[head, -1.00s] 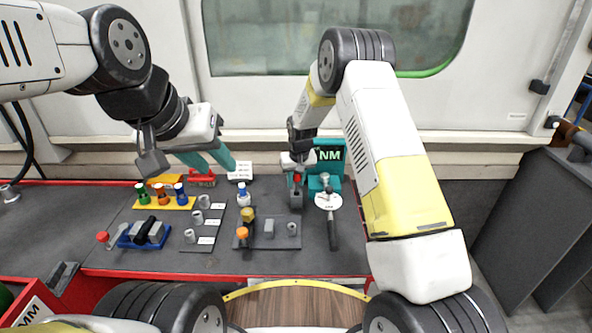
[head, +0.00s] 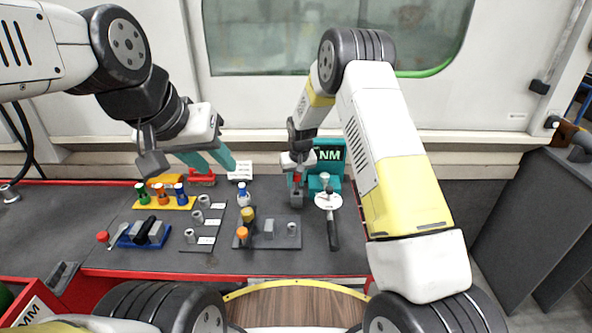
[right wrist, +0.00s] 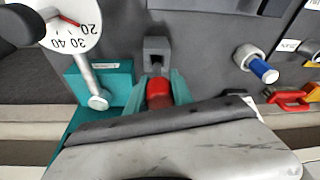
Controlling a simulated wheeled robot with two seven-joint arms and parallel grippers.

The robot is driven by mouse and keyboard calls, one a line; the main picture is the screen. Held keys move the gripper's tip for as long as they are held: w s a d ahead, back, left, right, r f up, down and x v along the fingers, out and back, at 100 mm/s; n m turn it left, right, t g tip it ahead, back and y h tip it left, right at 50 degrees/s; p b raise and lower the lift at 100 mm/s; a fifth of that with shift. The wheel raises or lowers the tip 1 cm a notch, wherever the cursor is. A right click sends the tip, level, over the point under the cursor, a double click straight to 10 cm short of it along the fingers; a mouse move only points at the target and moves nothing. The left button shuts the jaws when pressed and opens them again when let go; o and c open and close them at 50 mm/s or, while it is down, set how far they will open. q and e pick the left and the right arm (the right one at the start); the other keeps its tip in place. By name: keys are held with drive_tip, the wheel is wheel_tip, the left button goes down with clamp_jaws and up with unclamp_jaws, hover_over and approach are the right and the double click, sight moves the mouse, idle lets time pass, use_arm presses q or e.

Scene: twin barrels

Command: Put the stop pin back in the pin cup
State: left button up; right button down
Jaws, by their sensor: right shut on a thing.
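My right gripper (head: 297,180) is shut on a red-headed piece, which I take to be the stop pin (right wrist: 158,92); it sits between the teal fingers in the right wrist view. A grey square block with a dark opening (right wrist: 155,46) lies just beyond the fingertips and looks like the pin cup. In the head view this block (head: 297,200) is right below the gripper. The pin's lower end is hidden, so I cannot tell whether it is inside the opening. My left gripper (head: 217,166) is open and empty above the back left of the bench.
A dial tool (head: 328,202) stands close to the right of the block, before a teal NM unit (head: 331,155). A white holder with a blue top (head: 244,199) is to its left. Grey sockets, a yellow rack (head: 165,203) and a blue tray (head: 144,243) fill the left side.

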sight(298, 175)
drive_tip(key=shift+f, duration=1.1)
drive_tip(key=c, duration=1)
unclamp_jaws()
drive_tip(key=shift+c, duration=0.2)
drive_tip(key=shift+r, duration=0.1)
drive_tip(key=v, duration=0.7)
drive_tip(key=shift+s+r, duration=0.1)
drive_tip(key=shift+r, duration=0.25)
